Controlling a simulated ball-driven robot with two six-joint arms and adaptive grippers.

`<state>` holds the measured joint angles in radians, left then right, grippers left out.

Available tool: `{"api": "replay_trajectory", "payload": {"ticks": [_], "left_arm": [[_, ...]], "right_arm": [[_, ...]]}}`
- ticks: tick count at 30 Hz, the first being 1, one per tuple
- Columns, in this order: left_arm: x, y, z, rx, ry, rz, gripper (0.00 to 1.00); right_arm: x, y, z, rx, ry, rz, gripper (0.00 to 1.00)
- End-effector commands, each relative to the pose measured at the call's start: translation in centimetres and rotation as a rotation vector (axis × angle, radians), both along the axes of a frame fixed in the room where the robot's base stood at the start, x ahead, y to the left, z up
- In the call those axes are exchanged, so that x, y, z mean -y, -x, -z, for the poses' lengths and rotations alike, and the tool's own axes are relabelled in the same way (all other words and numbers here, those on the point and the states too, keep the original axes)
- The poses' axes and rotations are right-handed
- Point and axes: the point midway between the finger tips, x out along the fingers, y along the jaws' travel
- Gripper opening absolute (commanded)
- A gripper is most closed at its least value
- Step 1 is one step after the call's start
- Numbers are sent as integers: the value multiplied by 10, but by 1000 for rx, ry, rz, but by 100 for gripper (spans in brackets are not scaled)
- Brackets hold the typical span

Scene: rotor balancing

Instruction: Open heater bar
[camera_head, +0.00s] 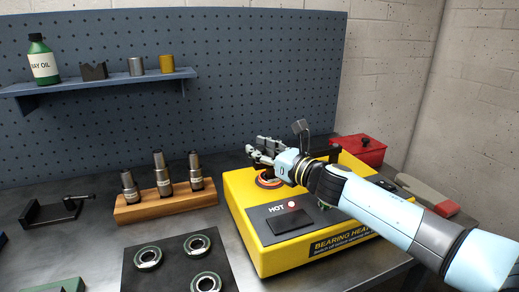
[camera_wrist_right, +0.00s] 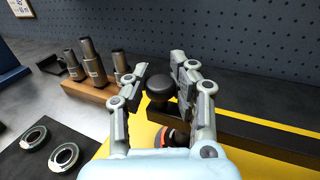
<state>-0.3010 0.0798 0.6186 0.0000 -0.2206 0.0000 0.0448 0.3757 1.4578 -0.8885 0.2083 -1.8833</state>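The yellow bearing heater (camera_head: 262,214) stands on the bench with a panel marked HOT. Its dark heater bar (camera_head: 326,154) lies across the top, partly hidden by my right arm; the bar also shows in the right wrist view (camera_wrist_right: 262,134). A round black knob (camera_wrist_right: 160,88) shows between the fingers of my right gripper (camera_wrist_right: 161,72). The fingers are spread on either side of the knob, with small gaps seeming to remain. In the head view my right gripper (camera_head: 257,150) is over the heater's far left part. My left gripper is not in view.
A wooden block (camera_head: 166,205) with three dark cylindrical tools stands left of the heater. A dark mat (camera_head: 172,270) with three bearing rings lies in front. A red box (camera_head: 359,149) is behind the heater. The pegboard (camera_head: 230,70) rises behind the bench.

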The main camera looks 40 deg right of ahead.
Motion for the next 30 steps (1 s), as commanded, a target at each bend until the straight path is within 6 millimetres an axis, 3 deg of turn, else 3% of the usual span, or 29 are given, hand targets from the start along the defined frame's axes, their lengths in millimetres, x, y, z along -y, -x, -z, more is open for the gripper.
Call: {"api": "replay_trajectory", "payload": {"ticks": [5, 30], "left_arm": [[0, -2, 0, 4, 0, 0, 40], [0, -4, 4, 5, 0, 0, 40]], "right_arm": [[0, 0, 0, 0, 0, 0, 0], [4, -10, 3, -4, 3, 51, 0]]}}
